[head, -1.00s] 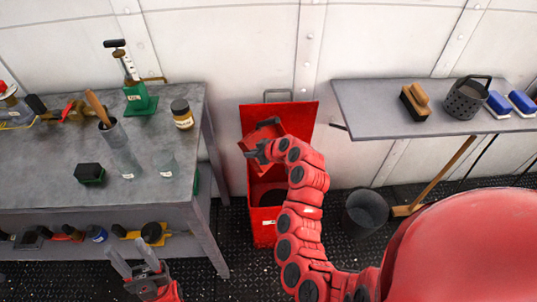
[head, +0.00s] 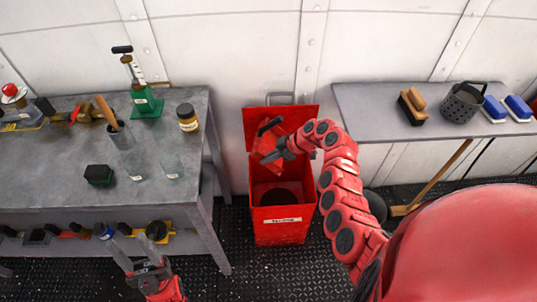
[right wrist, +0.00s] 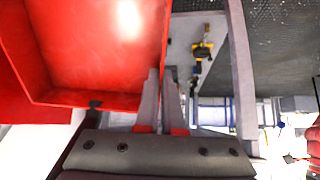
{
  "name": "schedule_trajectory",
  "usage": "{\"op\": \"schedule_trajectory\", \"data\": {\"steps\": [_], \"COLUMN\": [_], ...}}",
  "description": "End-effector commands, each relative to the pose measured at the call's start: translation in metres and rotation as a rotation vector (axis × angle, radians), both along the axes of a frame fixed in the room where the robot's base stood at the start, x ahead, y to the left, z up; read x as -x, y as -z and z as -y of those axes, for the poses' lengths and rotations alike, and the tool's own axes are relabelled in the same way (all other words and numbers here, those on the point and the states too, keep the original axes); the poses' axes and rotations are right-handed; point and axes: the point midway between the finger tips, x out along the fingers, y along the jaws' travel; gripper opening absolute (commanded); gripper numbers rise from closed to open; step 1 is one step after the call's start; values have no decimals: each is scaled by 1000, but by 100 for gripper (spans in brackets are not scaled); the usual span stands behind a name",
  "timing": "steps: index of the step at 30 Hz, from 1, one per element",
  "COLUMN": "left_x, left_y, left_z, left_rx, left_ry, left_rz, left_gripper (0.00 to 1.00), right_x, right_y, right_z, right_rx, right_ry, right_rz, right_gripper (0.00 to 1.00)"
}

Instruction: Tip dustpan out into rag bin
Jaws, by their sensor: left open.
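The red dustpan (head: 265,144) is held steeply tilted over the red rag bin (head: 282,231), whose lid (head: 308,117) stands open against the wall. A dark round opening shows inside the bin. My right gripper (head: 277,148) is shut on the dustpan, which hangs at its fingertips. In the right wrist view the dustpan (right wrist: 90,50) fills the upper left beside the close-set fingers (right wrist: 162,95). No debris can be made out in its visible part. My left gripper (head: 130,250) is open and empty, low in front of the left workbench.
The grey workbench (head: 60,177) on the left carries a green pump, a jar and cups. A wall shelf (head: 375,117) on the right holds brushes and a dark basket. A dark bucket (head: 375,205) and a broom (head: 440,175) stand below it.

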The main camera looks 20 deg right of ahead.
Motion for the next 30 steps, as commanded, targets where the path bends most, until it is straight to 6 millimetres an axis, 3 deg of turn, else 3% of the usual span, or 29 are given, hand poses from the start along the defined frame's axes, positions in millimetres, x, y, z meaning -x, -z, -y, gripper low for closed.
{"op": "schedule_trajectory", "data": {"steps": [1, 19, 22, 30], "left_x": [0, 0, 0, 0], "left_y": [-18, -117, -113, -74], "left_z": [0, 0, 0, 0], "left_rx": [0, 0, 0, 0], "left_ry": [0, 0, 0, 0], "left_rz": [0, 0, 0, 0], "left_gripper": [50, 50, 50, 50], "right_x": [-1, -10, -13, -19], "right_y": [-14, -53, -52, -50], "right_z": [-1, -15, -20, -28], "right_rx": [17, 313, 405, 592], "right_ry": [-2, -7, -10, -1], "right_rz": [-7, -168, -219, -330], "right_gripper": [0, 0, 0, 0]}}
